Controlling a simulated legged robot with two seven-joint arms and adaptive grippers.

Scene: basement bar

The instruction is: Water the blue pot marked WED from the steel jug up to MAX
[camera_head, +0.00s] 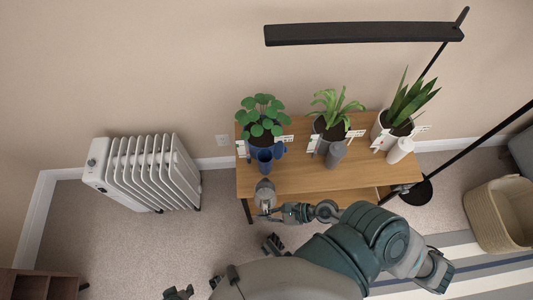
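The blue pot (252,140) holds a round-leaved plant at the left end of the wooden bench. A blue open cup-like part (264,158) sits at its front. White cards stand beside the pot; their writing is too small to read. The grey steel jug (265,190) overlaps the bench's front left edge, just in front of the blue cup. My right gripper (267,212) is at the jug's near side and appears closed on it; the jug partly hides the contact. Dark finger parts, apparently my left gripper's (178,293), show at the bottom edge, mostly cut off.
A grey pot (325,132) and a white pot (384,130) stand farther right on the bench (300,180), with a grey vessel (336,155) and a white one (400,150) in front. A white radiator (150,172) stands left, a woven basket (502,212) right. A black lamp (360,33) overhangs the bench.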

